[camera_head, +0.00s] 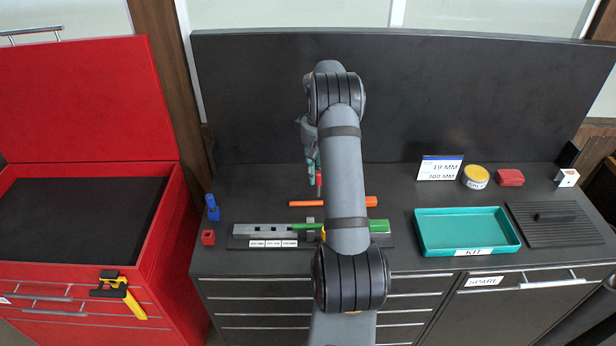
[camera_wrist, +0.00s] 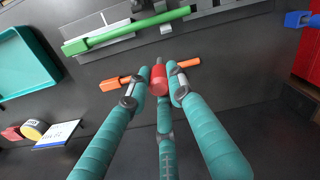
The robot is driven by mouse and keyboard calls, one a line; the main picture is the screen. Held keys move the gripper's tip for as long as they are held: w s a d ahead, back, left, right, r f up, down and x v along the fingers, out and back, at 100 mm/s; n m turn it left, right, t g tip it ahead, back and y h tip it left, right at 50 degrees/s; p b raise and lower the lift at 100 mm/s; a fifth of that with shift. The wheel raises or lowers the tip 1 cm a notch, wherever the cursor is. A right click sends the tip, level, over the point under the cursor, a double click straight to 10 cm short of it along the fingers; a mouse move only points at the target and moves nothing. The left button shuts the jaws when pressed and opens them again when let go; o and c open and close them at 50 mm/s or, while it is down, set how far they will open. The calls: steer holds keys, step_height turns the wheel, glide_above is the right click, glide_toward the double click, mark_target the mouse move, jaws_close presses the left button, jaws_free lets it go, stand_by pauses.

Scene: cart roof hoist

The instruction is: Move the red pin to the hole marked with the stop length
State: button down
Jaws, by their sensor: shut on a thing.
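My gripper (camera_head: 313,170) has teal fingers and hangs above the dark cart top, behind the orange rod. In the wrist view my gripper (camera_wrist: 158,82) is closed around the red pin (camera_wrist: 159,74). The pin's lower end also shows in the head view (camera_head: 318,180), apart from the fixture. The grey stop fixture (camera_head: 262,230) lies nearer the front edge, with several small white labels (camera_head: 272,243) along it. Their text and the holes are too small to read. A white card (camera_head: 440,169) at the back reads 19 MM and 300 MM.
A green rod (camera_head: 372,226) lies along the fixture, partly behind my arm. An orange rod (camera_head: 370,201) lies behind it. A blue tool (camera_head: 212,208) and a red block (camera_head: 208,238) stand left. A teal tray (camera_head: 467,250) labelled KIT sits right, beside a ribbed black mat (camera_head: 545,239).

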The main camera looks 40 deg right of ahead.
steer(key=shift+s+d+r, duration=0.1)
steer(key=shift+d+r, duration=0.1)
steer(key=shift+d, duration=0.25)
steer(key=shift+a, duration=0.15)
steer(key=w+a+n+b, duration=0.2)
steer(key=w+a+n, duration=0.1)
steer(key=a, duration=0.6)
steer(key=w+a+f+n+b, duration=0.1)
steer(key=w+a+n+b, duration=0.2)
steer(key=w+a, duration=0.3)
steer(key=a, duration=0.3)
steer(key=shift+a+f, duration=0.15)
steer(key=shift+a, duration=0.15)
steer(key=shift+s, duration=0.1)
